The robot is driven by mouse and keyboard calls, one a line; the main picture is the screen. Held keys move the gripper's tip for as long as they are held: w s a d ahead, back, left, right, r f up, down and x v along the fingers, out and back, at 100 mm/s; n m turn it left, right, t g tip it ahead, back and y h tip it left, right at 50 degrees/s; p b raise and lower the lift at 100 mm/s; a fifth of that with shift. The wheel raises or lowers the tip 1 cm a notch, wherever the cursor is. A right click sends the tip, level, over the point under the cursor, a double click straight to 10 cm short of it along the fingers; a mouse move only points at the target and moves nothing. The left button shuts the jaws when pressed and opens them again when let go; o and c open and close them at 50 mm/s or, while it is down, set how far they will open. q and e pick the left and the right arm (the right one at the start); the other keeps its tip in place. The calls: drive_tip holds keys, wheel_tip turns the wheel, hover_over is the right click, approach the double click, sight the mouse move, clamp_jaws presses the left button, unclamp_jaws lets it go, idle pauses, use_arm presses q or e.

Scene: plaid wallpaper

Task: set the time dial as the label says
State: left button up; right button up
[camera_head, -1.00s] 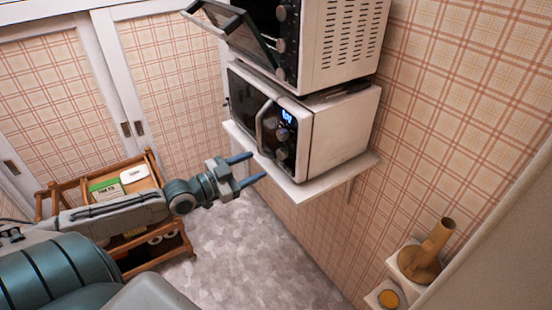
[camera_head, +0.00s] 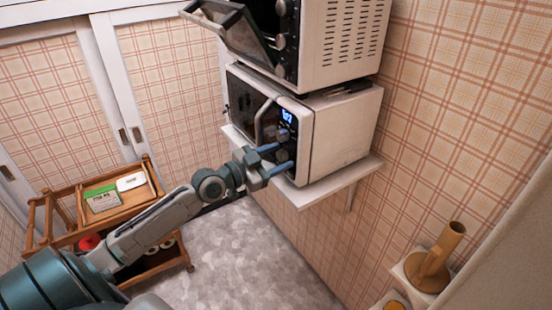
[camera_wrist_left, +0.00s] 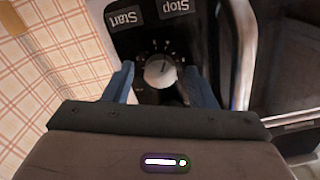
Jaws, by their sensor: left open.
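The white microwave (camera_head: 340,130) sits on a wall shelf, with a lit display (camera_head: 287,115) and two dials on its front panel. The upper dial (camera_head: 283,135) shows in the head view. My left gripper (camera_head: 284,157) is open at the lower part of the panel. In the left wrist view, a round dial (camera_wrist_left: 160,70) with a ring of marks lies between its open fingers, and no clear contact shows. Start (camera_wrist_left: 124,18) and Stop (camera_wrist_left: 175,6) buttons appear upside down beyond it. A green and white card (camera_head: 102,198), possibly the label, is on the wooden cart; its text is too small to read.
A toaster oven (camera_head: 345,40) with its door (camera_head: 235,30) hanging open stands above the microwave. The microwave's door handle (camera_wrist_left: 243,50) is close beside one finger. The wooden cart (camera_head: 150,200) stands at left. A brown holder (camera_head: 436,258) is on the right wall.

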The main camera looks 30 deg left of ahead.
use_arm(q)
drive_tip(key=c, duration=1)
drive_tip(key=shift+o, duration=0.2)
drive_tip(key=shift+n, duration=0.3)
drive_tip(key=shift+n, duration=0.5)
drive_tip(key=n, duration=0.3)
drive_tip(key=shift+a, duration=0.1)
drive_tip(key=n, duration=0.3)
drive_tip(key=shift+n, duration=0.4)
drive_tip(key=shift+n+p, duration=0.5)
drive_tip(key=shift+n, duration=1.1)
